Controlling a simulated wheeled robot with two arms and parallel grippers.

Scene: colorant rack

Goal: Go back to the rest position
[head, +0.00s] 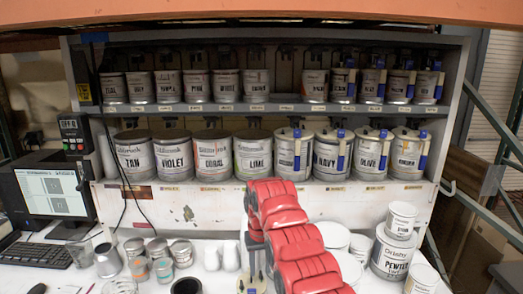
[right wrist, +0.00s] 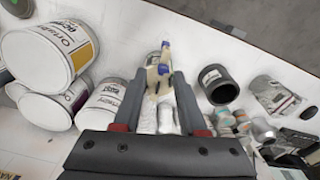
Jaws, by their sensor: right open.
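My right gripper (right wrist: 160,76) is open in the right wrist view, its two dark fingers spread apart. A beige item with a blue part (right wrist: 158,72) shows between and beyond the fingertips; I cannot tell whether they touch it. White bottles (right wrist: 165,118) also show between the fingers. In the head view my red right arm comes up from the bottom right and bends over the white counter (head: 215,282). The gripper there is partly hidden, low over the counter (head: 256,262). My left gripper is not in view.
A rack of paint cans (head: 252,155) on two shelves stands behind. More white cans, one marked PEWTER (head: 393,255), crowd the counter right of my arm. White bottles (head: 220,256), small cups and a dark cup (head: 187,286) stand left. A monitor (head: 52,193) is at far left.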

